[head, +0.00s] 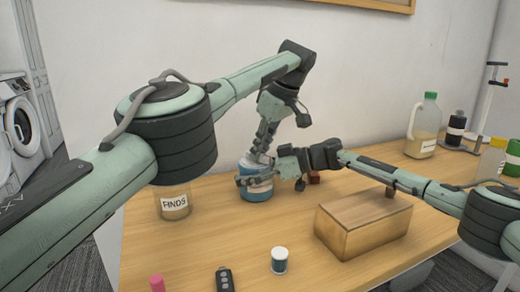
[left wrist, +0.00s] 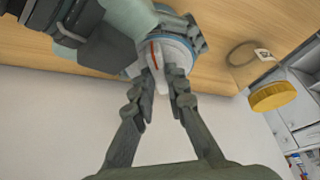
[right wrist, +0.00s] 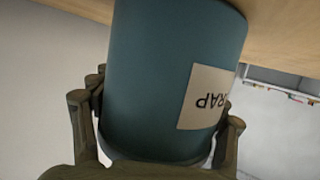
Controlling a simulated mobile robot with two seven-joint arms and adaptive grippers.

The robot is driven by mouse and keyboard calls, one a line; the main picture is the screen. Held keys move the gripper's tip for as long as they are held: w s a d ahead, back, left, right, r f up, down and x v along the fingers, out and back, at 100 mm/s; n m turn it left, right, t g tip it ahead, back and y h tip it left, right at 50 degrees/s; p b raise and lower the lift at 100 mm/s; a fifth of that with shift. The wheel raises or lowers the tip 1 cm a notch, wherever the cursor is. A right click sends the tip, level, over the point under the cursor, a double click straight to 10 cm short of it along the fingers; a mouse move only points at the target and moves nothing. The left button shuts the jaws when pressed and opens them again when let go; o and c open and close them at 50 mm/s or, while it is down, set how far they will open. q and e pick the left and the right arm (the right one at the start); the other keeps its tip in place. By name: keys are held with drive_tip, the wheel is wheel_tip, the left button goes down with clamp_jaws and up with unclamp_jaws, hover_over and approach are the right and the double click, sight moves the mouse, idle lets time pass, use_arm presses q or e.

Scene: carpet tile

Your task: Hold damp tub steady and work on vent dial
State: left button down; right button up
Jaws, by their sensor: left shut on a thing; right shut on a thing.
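The damp tub (head: 257,194) is a blue cylinder standing on the wooden table near the wall; its pale label shows in the right wrist view (right wrist: 206,97), upside down and partly cut off. My right gripper (head: 254,180) is shut around the tub's side, one finger on each side in the right wrist view (right wrist: 158,115). The vent dial (left wrist: 156,52) is a pale piece with a red line on the tub's top. My left gripper (head: 262,150) comes down from above, with its fingertips shut on the dial. The fingers hide part of the dial.
A jar labelled FINDS (head: 174,204) stands just left of the tub. A wooden box (head: 362,222) sits to the right, beneath my right forearm. A jug (head: 424,127) stands far right.

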idle(0.3)
use_arm(q)
drive_tip(key=c, duration=1.5)
unclamp_jaws()
drive_tip(key=shift+c, duration=0.2)
